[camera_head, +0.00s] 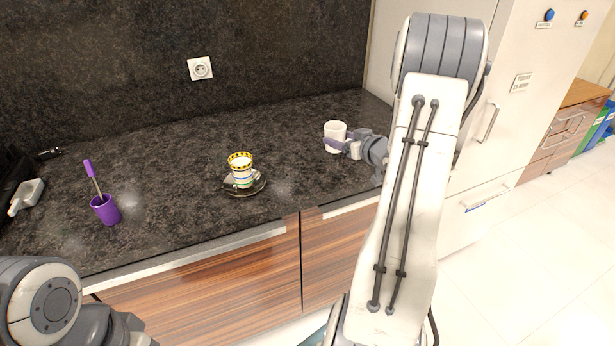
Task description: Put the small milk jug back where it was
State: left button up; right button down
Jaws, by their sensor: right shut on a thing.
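A small white jug (335,133) is at the back right of the dark counter, near the fridge side. My right gripper (338,144) is shut on the jug, reaching it from the right. Whether the jug's base touches the counter is hard to tell. My left arm shows at the lower left, but its gripper fingers are outside the picture.
A purple holder (105,211) with a purple-handled utensil stands at the left. The counter between cup and jug is clear.

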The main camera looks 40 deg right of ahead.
jog(key=shift+m+h, duration=0.6)
jog(key=shift+h, duration=0.2)
jog(key=w+a+f, duration=0.1)
jog(key=w, duration=0.1)
jog(key=w+a+f, duration=0.1)
jog(key=w+f, duration=0.1)
jog(key=w, duration=0.1)
jog(key=w+a+f, duration=0.1)
jog(key=w+f, duration=0.1)
jog(key=w, duration=0.1)
jog(key=shift+w+a+f, duration=0.1)
jog(key=shift+w+a, duration=0.1)
jog(key=shift+a, duration=0.05)
notch_tip(320, 180, down, 4)
jog(key=shift+w+r+p, duration=0.1)
jog(key=shift+p, duration=0.35)
jog(key=shift+f, duration=0.25)
grip_release()
